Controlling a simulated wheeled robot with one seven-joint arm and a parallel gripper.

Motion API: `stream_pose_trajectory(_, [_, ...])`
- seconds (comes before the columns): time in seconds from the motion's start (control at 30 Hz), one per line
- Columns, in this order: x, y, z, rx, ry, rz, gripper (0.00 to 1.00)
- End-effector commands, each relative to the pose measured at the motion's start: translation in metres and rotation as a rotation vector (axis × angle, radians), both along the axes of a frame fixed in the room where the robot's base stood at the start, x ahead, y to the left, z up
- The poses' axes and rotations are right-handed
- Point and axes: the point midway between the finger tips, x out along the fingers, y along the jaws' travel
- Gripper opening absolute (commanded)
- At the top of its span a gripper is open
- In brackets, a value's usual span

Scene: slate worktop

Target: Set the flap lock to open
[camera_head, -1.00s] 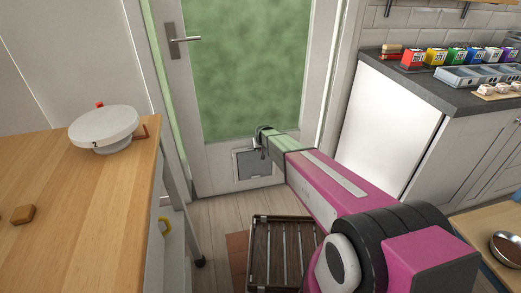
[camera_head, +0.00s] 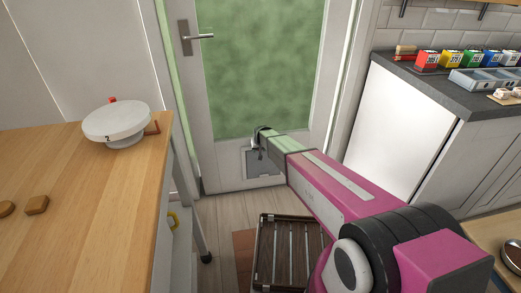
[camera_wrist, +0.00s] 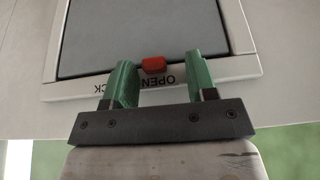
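The pet flap (camera_head: 264,161) is a grey panel in a white frame low in the white door. In the wrist view the flap (camera_wrist: 140,25) appears upside down, with a red lock slider (camera_wrist: 154,64) at its edge. The word OPEN is on the frame just beside the slider, and part of another word ending in CK shows by the left finger. My gripper (camera_wrist: 160,66) is open, its green fingers either side of the slider with gaps. In the head view my gripper (camera_head: 262,134) is at the flap's top, its fingers hard to make out.
A wooden table (camera_head: 85,200) with a white dial (camera_head: 116,122) stands at left. A slatted crate (camera_head: 290,255) is on the floor below my arm. A counter (camera_head: 455,98) with coloured boxes is at right. The door has a lever handle (camera_head: 195,37).

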Motion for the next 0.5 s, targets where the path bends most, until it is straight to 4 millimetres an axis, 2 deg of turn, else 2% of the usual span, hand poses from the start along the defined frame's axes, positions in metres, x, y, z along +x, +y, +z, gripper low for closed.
stream_pose_trajectory(0.33, [-0.001, -0.002, 0.002, -0.002, -0.001, 0.0, 0.51])
stream_pose_trajectory(0.5, [-0.007, -0.003, 0.015, -0.002, -0.002, 0.0, 0.51])
